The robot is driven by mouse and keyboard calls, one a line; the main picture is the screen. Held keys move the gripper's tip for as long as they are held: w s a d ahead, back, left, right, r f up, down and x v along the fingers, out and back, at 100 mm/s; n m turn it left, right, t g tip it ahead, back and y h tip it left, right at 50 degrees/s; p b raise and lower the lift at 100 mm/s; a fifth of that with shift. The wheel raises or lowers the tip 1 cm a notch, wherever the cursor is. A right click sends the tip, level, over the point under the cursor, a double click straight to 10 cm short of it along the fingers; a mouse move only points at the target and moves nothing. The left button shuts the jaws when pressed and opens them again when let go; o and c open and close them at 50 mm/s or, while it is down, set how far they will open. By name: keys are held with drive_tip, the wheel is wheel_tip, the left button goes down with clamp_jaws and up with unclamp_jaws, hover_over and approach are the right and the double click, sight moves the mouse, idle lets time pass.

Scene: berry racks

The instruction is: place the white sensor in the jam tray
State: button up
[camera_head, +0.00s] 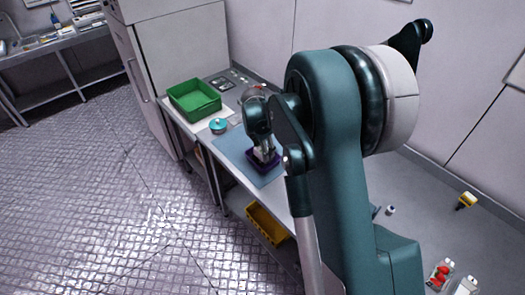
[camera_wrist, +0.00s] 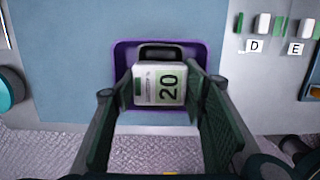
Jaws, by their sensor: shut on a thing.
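The white sensor (camera_wrist: 160,85), with a green-edged label reading 20, is between the two fingers of my gripper (camera_wrist: 161,90) in the wrist view. The fingers are shut on its left and right sides. The purple tray (camera_wrist: 121,56), apparently the jam tray, lies behind and around it in that view. A dark block (camera_wrist: 160,52) shows at the sensor's far edge; I cannot tell if it belongs to it. In the head view my gripper (camera_head: 263,148) is over the purple tray (camera_head: 252,163). I cannot tell whether the sensor touches the tray floor.
The tray is on a blue-grey mat (camera_wrist: 70,75). White pieces marked D (camera_wrist: 263,23) and E (camera_wrist: 306,28) stand to the right. A green bin (camera_head: 180,101) and a teal-lidded pot (camera_head: 218,126) are farther along the counter. A yellow bin (camera_head: 266,226) is below it.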

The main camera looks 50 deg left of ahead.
sight(260, 151)
drive_tip(key=o, duration=0.9)
drive_tip(key=shift+r+p, duration=0.25)
drive_tip(key=shift+p, duration=0.05)
drive_tip(key=shift+r+p, duration=0.4)
drive_tip(key=shift+r, duration=0.05)
wheel_tip(260, 151, up, 12)
drive_tip(key=s+b, duration=0.1)
drive_tip(key=shift+s+f, duration=0.25)
drive_tip(key=shift+s, duration=0.15)
drive_tip(key=shift+w, duration=0.1)
